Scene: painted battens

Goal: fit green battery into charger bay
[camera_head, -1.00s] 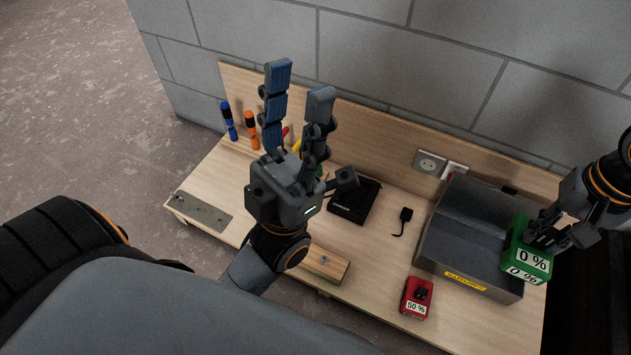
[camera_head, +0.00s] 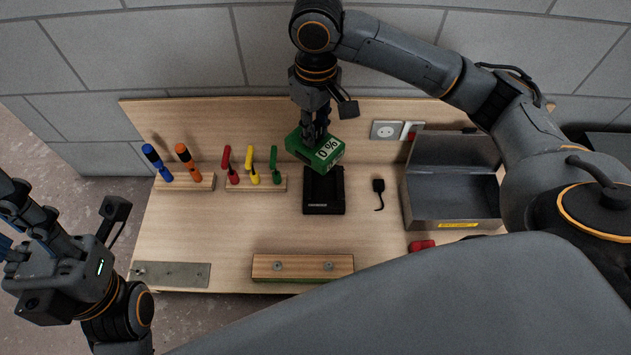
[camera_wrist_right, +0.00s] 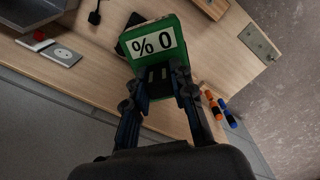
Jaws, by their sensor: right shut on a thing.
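The green battery (camera_head: 308,148), labelled 0 %, is held tilted over the far end of the black charger (camera_head: 323,196) on the workbench. My right gripper (camera_head: 316,132) points down from above and is shut on the battery. In the right wrist view the battery (camera_wrist_right: 160,38) sits between my fingers, and only a dark piece of the charger (camera_wrist_right: 128,38) shows behind it. The battery hides the charger's far end, so I cannot tell whether they touch. My left gripper (camera_head: 12,226) is open and empty at the left edge, its fingertips partly cut off.
A grey metal box (camera_head: 450,205) stands at the right, with a red battery (camera_head: 422,245) before it. A black plug (camera_head: 378,187) lies beside the charger. Screwdrivers (camera_head: 188,162) and coloured-handled tools (camera_head: 252,165) stand at the back left. A wooden batten (camera_head: 302,267) lies in front.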

